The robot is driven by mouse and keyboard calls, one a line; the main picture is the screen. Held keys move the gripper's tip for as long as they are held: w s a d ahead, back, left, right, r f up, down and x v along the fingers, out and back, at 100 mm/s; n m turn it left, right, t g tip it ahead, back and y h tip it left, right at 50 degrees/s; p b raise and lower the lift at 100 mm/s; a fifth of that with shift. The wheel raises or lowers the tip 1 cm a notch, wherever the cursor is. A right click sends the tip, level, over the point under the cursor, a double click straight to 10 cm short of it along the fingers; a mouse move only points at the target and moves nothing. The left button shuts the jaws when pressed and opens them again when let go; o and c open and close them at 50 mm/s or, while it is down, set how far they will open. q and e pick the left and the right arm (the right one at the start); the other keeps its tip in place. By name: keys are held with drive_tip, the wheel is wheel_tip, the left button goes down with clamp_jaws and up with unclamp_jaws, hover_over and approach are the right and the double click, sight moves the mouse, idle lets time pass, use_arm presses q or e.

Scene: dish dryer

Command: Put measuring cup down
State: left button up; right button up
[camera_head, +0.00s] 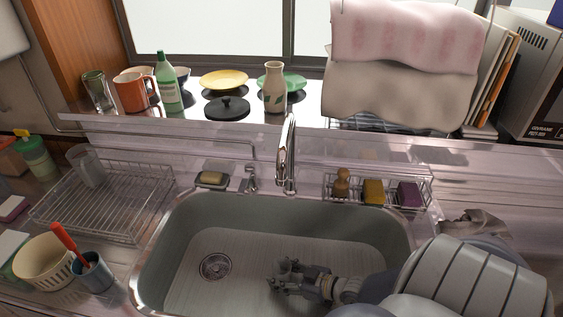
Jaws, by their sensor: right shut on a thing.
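My right gripper (287,272) is low inside the sink (190,270), right of the drain, its arm coming in from the lower right. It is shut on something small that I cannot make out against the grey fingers. A clear cup (90,167), which may be a measuring cup, stands tilted at the back left of the wire dish rack (130,207), far from the gripper. My left gripper is not in view.
The faucet (286,155) rises behind the sink. A wire caddy (412,183) with sponges sits at its back right. A cream bowl (45,262) and a blue cup (94,272) stand at the left. Much of the rack is bare.

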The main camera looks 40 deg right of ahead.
drive_tip(key=shift+f, duration=0.15)
drive_tip(key=o, duration=1.1)
drive_tip(key=shift+r, duration=0.3)
drive_tip(key=p+v, duration=0.4)
drive_tip(key=v, duration=0.3)
drive_tip(key=shift+s, duration=0.25)
